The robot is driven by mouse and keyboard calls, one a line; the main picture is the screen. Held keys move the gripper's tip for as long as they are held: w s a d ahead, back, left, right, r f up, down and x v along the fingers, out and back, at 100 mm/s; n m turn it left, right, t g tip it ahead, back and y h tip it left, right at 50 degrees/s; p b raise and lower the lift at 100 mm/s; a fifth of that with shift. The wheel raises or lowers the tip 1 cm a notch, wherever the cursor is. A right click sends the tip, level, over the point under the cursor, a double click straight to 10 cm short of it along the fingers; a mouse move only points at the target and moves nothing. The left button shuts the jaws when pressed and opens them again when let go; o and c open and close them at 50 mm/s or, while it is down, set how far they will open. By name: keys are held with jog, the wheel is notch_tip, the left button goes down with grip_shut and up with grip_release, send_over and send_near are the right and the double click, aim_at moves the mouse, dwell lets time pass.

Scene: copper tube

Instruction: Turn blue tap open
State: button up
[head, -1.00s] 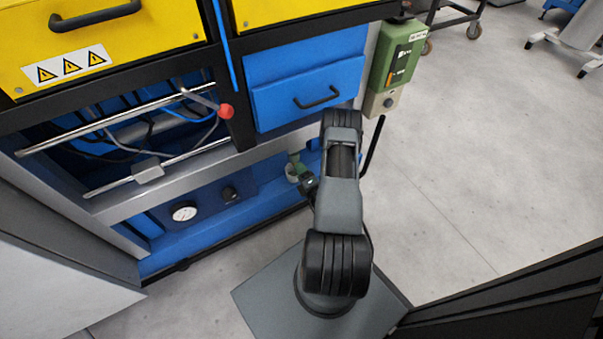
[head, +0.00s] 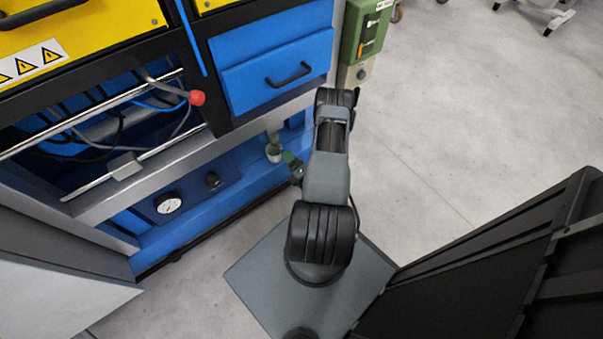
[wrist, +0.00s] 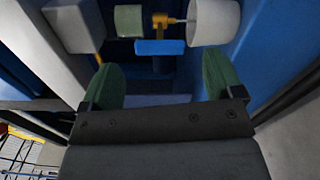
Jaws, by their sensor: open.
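In the wrist view, the blue tap handle (wrist: 160,47) is a short flat bar lying crosswise below a yellow stem (wrist: 165,19). A green cylinder (wrist: 129,20) is left of the stem and a pale cup-like part (wrist: 213,22) is right of it. My gripper (wrist: 160,72) is open, with one green finger on each side. The handle shows in the gap, near fingertip level; I cannot tell if it is between the fingers or beyond them.
A blue bench with a gauge (head: 168,204) and a black knob (head: 213,181) is to the left. A blue drawer (head: 278,78) and a red-tipped lever (head: 196,98) are above. A green control box (head: 366,32) is at its right end. Open floor (head: 430,130) lies to the right.

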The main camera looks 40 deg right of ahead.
jog(key=s+a+p, duration=0.1)
jog(key=s, duration=0.7)
jog(key=shift+s, duration=0.15)
jog(key=shift+a, duration=0.15)
dwell(0.3)
